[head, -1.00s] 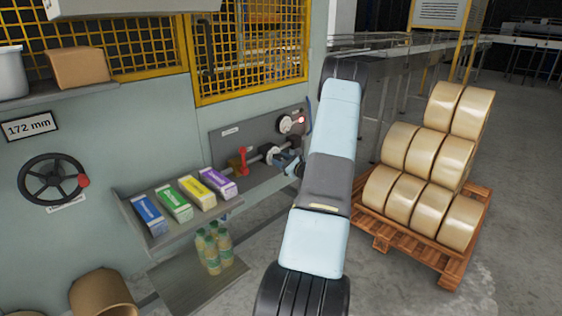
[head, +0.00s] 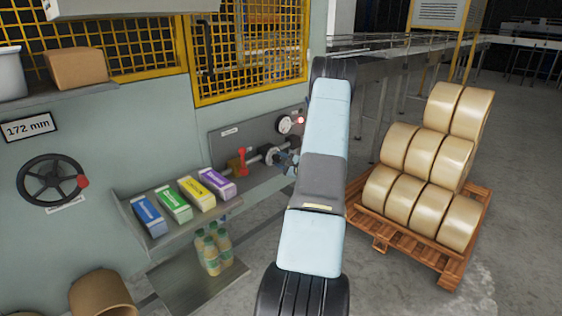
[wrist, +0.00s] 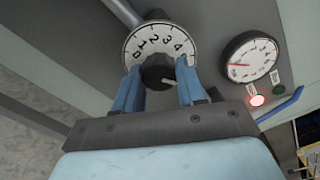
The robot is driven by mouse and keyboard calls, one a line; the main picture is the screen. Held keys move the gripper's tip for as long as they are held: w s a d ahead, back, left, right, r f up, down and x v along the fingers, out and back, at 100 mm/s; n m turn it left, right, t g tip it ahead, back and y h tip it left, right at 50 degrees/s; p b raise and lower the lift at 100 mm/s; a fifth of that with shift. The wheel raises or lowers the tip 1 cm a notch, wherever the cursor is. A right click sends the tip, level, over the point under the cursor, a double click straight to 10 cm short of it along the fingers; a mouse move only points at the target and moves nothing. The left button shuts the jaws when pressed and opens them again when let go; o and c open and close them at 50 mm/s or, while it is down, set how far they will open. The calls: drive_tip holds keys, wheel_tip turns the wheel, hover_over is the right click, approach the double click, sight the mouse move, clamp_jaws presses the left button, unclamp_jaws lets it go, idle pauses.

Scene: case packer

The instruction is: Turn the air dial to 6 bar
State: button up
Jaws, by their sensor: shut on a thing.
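The air dial (wrist: 157,48) is a round white scale with a black knob (wrist: 155,72) in its middle. My gripper (wrist: 160,76) is shut on the knob, one blue finger on each side. In the head view the dial (head: 269,153) sits on a grey panel, with my gripper (head: 285,161) at it.
A pressure gauge (wrist: 249,58) with a red needle is right of the dial. Below it are a lit red lamp (wrist: 257,100) and a green lamp (wrist: 278,89). A red valve handle (head: 242,160) is left of the dial. A shelf (head: 133,216) of coloured cartons is nearer.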

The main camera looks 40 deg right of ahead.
drive_tip(key=shift+a+f, duration=0.15)
drive_tip(key=o, duration=1.1)
drive_tip(key=shift+c, duration=0.2)
drive_tip(key=s+d, duration=0.1)
drive_tip(key=s, duration=1.2)
drive_tip(key=shift+s, duration=0.4)
drive_tip(key=shift+d, duration=0.1)
